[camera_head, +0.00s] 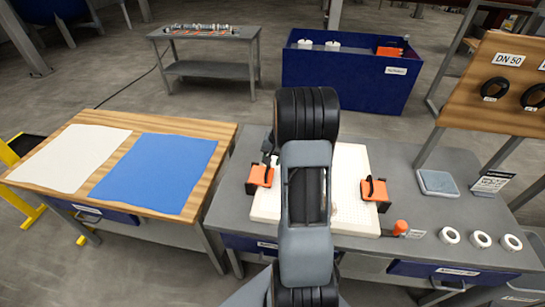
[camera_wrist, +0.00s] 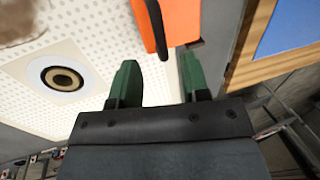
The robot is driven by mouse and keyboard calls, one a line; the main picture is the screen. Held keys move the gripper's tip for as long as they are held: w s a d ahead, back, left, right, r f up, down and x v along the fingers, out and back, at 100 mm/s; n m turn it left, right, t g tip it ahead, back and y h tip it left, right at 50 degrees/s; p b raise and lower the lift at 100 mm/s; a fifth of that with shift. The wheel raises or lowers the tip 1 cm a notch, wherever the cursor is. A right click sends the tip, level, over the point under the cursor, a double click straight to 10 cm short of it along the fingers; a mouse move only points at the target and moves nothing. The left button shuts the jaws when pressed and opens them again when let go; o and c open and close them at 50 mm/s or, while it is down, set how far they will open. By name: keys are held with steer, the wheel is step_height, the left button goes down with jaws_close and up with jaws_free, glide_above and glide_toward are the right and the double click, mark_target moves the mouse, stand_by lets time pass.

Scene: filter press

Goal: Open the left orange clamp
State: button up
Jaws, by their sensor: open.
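The left orange clamp (camera_head: 259,176) sits at the left edge of the white perforated plate (camera_head: 262,207), on the grey workbench. In the wrist view the orange clamp (camera_wrist: 178,20) is cut off by the top edge, with its dark lever (camera_wrist: 158,30) along its left side. My gripper (camera_wrist: 160,80) has two green fingers, open and empty. The lever's lower end is just beyond the gap between the fingertips, with no contact visible. In the head view my arm covers the plate's middle and I cannot clearly make out the fingers.
A second orange clamp (camera_head: 375,191) sits at the plate's right edge. White rings (camera_head: 480,239) and a small orange-topped item (camera_head: 400,227) are at the front right. A wooden table with a blue cloth (camera_head: 155,172) stands left.

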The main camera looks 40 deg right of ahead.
mark_target(267, 168)
steer(key=shift+b+x, duration=2.2)
steer(key=shift+x, duration=1.25)
steer(key=c, duration=0.7)
steer(key=shift+w+r, duration=0.1)
steer(key=shift+r, duration=0.05)
steer(key=shift+w+a+r+p, duration=0.25)
steer(key=shift+a+r+p, duration=0.05)
steer(key=shift+r+p, duration=0.2)
steer(key=shift+o, duration=0.2)
steer(key=shift+w+a+r, duration=0.1)
steer(key=shift+w+a, duration=0.05)
